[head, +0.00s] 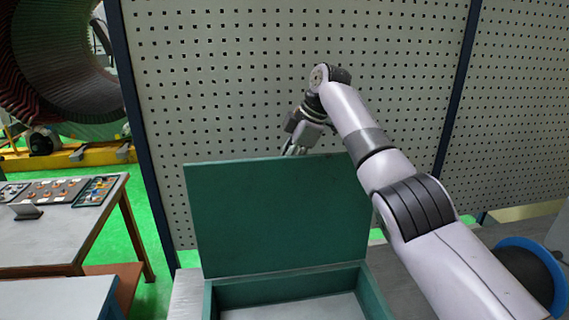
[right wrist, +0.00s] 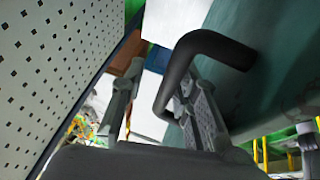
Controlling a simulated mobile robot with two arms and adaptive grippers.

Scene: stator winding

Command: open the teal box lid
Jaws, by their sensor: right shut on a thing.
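The teal box (head: 290,287) stands on the work surface with its front part cut off by the lower edge of the head view. Its teal lid (head: 275,215) stands raised, close to upright, above the back edge, and the box's pale interior shows. My right gripper (head: 293,147) is at the lid's top edge, partly hidden behind it. In the right wrist view, the black bent handle (right wrist: 172,85) passes between the fingers of my right gripper (right wrist: 160,95), which is shut on it. The lid's outer face (right wrist: 275,70) shows beside it. My left gripper is not in view.
A perforated panel wall (head: 230,90) stands behind the box. A table (head: 60,232) with trays of small parts is at left. A blue-rimmed spool (head: 530,262) is at lower right. A large ring-shaped stator (head: 65,60) is at upper left.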

